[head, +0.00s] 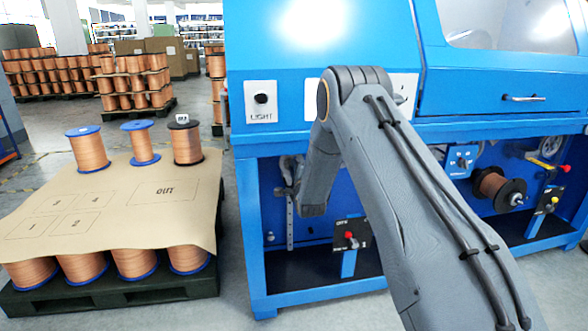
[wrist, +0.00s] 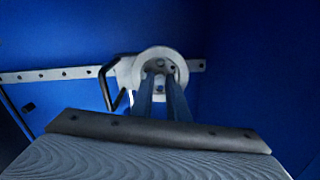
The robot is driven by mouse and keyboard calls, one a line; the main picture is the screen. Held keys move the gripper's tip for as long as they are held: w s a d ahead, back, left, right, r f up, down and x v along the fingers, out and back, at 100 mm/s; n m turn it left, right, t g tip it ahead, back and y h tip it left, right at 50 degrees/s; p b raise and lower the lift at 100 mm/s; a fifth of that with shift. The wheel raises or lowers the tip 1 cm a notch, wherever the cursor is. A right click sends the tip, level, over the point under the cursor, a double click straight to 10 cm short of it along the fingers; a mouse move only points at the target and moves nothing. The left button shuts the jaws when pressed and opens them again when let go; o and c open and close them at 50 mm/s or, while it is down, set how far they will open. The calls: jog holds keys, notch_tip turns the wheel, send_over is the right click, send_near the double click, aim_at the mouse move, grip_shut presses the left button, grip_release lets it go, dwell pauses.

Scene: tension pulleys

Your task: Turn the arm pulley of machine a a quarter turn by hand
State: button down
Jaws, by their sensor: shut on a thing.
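The arm pulley (wrist: 180,61) is a pale grey disc in the wrist view, on a perforated metal bar (wrist: 60,74) against a blue panel. My gripper (wrist: 162,82) reaches up to the pulley's face, its two narrow fingers close together and shut on its middle part. The exact contact is hard to see between the fingers. In the head view my arm bends down into the open bay of the blue machine (head: 270,135). My gripper is hidden there. A small grey fitting and a metal strip (head: 290,215) show left of my arm.
A black bent handle (wrist: 108,85) stands left of the pulley. A red-knobbed switch box (head: 351,236) is low in the bay. A copper spool (head: 492,186) sits further right.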

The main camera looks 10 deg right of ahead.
dwell(0.4)
jog(key=c, duration=1.7)
grip_release()
jog(key=s+p, duration=0.1)
jog(key=s, duration=0.6)
jog(key=shift+s, duration=0.4)
